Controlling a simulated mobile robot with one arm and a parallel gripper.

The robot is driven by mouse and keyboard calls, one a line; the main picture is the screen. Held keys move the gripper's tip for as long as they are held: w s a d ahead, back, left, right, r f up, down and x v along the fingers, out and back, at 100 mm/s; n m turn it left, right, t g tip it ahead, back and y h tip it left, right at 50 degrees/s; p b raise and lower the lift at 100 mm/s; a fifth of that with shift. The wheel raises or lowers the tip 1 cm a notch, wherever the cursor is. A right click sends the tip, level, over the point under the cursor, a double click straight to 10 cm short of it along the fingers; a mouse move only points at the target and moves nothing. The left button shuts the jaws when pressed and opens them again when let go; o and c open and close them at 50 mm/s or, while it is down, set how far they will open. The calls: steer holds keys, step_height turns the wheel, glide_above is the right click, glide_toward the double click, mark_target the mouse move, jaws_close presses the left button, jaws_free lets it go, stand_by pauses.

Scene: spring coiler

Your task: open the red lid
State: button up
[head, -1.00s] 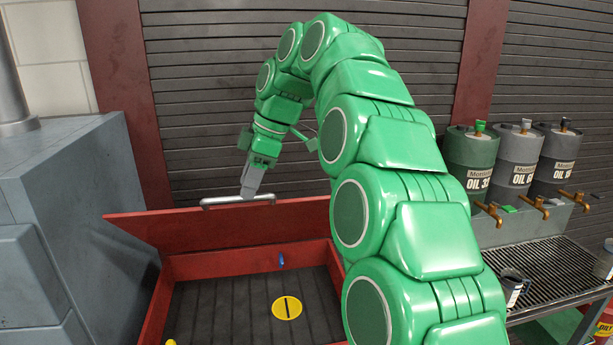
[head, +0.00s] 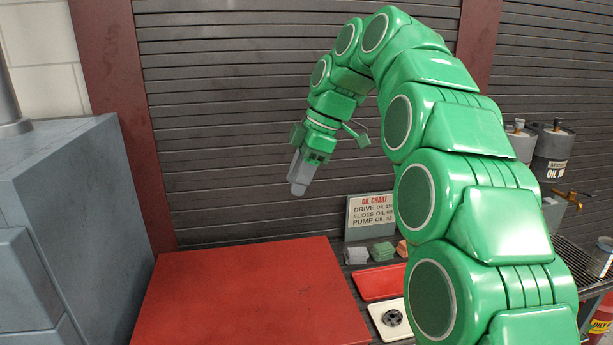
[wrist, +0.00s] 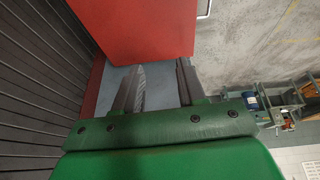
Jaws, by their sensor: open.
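The red lid (head: 250,295) lies flat and shut over its box in the head view, hiding the inside. No handle shows on it there; the near edge is outside the picture. In the wrist view the red lid (wrist: 130,28) is at the top, with part of a pale metal handle (wrist: 204,8) along its right side. My gripper (head: 298,190) is open and empty, in the air above the lid's far right part, apart from it. Its two fingers (wrist: 155,72) show spread in the wrist view.
A grey cabinet (head: 60,230) stands close on the left, and a dark shutter (head: 230,120) is behind. An oil chart sign (head: 371,215), small blocks, a red tray (head: 380,282) and a white tray lie to the right. Oil drums (head: 552,150) stand farther right.

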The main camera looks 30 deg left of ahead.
steer(key=shift+w+d, duration=0.45)
steer(key=shift+d, duration=0.2)
stand_by(0.3)
